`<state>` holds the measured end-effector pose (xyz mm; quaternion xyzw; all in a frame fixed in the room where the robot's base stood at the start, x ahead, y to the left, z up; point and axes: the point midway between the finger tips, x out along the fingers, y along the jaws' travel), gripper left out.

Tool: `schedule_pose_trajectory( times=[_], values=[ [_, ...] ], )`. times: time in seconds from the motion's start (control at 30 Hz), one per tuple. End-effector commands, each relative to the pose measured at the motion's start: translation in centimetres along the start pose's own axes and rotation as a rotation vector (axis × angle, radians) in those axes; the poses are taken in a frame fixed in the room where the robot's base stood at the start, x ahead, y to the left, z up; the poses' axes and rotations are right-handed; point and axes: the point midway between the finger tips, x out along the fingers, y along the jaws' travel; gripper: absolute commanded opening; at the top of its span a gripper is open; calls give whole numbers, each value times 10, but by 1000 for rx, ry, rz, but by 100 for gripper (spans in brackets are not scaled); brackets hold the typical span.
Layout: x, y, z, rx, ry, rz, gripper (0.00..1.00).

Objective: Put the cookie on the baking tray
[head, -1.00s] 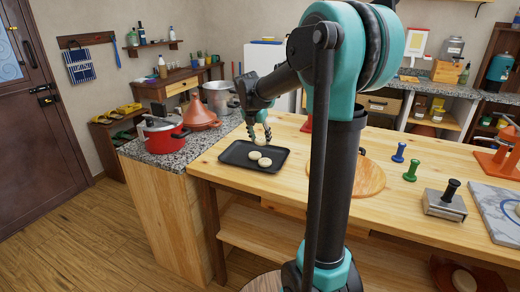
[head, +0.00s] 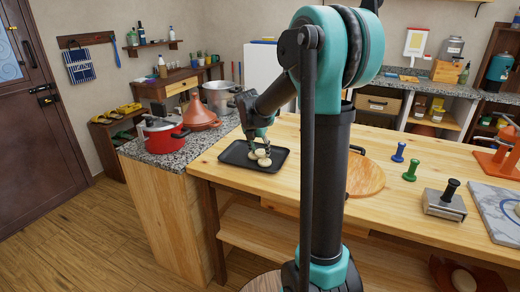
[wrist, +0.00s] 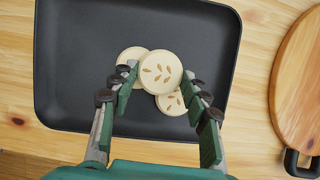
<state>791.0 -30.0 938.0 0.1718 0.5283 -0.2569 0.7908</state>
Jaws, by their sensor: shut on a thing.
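The black baking tray (head: 236,151) lies on the wooden worktop; it fills much of the wrist view (wrist: 70,60). My gripper (head: 262,147) is low over the tray. In the wrist view my gripper (wrist: 160,84) is shut on a pale round cookie (wrist: 160,72) with leaf-shaped marks. The held cookie overlaps two other cookies in that view, one behind at left (wrist: 128,57) and one toward the camera at right (wrist: 174,106). Those two lie on the tray. I cannot tell whether the held cookie touches them.
A round wooden board (head: 366,175) with a dark handle lies right of the tray. A red pot (head: 165,141) and an orange tagine (head: 201,119) stand on the granite counter to the left. Green (head: 410,170) and blue (head: 398,152) tools stand farther right.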

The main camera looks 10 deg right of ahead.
Motion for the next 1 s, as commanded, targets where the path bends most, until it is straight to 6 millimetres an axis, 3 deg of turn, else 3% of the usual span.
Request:
schedule_pose_trajectory(
  times=[0.1, 0.13, 0.27, 0.67, 0.77, 1.0],
  values=[
    [3, 0, -1, 0, 0, 0, 24],
    [3, 0, -1, 0, 0, 0, 50],
    [3, 0, -1, 0, 0, 0, 66],
    [-3, 0, 1, 0, 0, 0, 67],
    [-15, 0, 2, -1, 0, 0, 67],
    [-65, 0, 2, -1, 0, 0, 67]
  ],
)
